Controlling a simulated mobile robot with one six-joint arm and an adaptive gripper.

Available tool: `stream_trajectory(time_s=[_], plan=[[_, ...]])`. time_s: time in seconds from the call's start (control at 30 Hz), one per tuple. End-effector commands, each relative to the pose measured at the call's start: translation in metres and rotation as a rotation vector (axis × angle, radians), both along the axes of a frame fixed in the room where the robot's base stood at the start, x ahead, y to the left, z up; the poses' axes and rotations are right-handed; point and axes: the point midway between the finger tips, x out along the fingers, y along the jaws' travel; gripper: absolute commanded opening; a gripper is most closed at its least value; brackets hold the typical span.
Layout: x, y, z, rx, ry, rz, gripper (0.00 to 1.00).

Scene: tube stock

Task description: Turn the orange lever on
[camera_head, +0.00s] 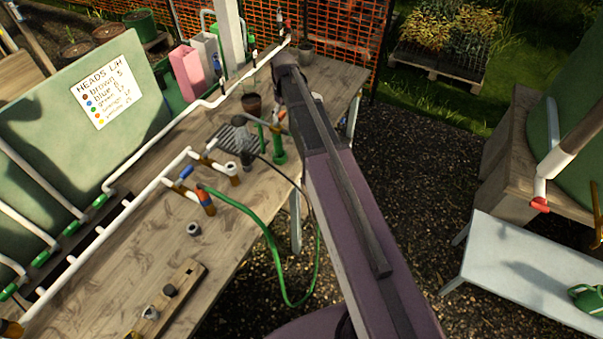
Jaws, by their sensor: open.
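A small orange-red piece (201,188), which may be the orange lever, shows at the hose end of the pipe assembly on the wooden bench. It is too small for me to tell which way it is turned. A brown fitting (207,203) stands just below it, and a blue handle (186,172) is on the white pipe to its upper left.
A green hose (270,245) loops off the bench (110,255). White pipes (160,170) cross it. A wooden strip (165,300) and a small grey ring (193,229) lie nearer. A white table (520,265) stands right, across open gravel (410,170).

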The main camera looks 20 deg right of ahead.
Motion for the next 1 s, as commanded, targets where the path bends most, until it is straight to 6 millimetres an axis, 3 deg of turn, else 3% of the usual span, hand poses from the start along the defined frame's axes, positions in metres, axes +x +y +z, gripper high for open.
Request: stream_trajectory(time_s=[1.0], plan=[[-0.024,0.000,0.000,0.005,0.005,-0.668,0.91]])
